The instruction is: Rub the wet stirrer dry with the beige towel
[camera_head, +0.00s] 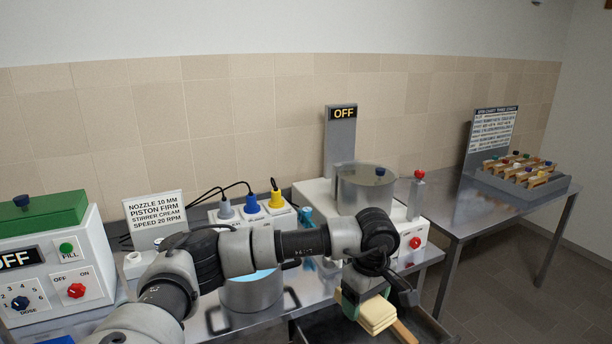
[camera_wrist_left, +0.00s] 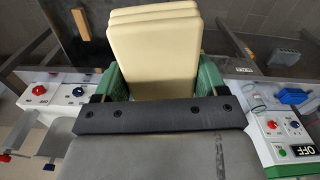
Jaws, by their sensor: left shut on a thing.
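The beige towel (camera_head: 377,314) is a folded, layered pad. My left gripper (camera_head: 362,303) is shut on it, with its green fingers on either side. The left wrist view shows the towel (camera_wrist_left: 155,50) large, sticking out past the fingers. In the head view the towel is low, in front of the white machine with the steel pot. A brown wooden strip (camera_head: 404,332) shows just beside and below the towel; I cannot tell whether it touches. I cannot clearly pick out the wet stirrer. My right gripper is not in view.
A steel pot (camera_head: 365,192) stands on the white machine behind my arm, beside an OFF post (camera_head: 341,135). A lower pan (camera_head: 252,293) with blue contents is partly behind my arm. A side table (camera_head: 459,205) carries a grey tray (camera_head: 520,197) of several blocks.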

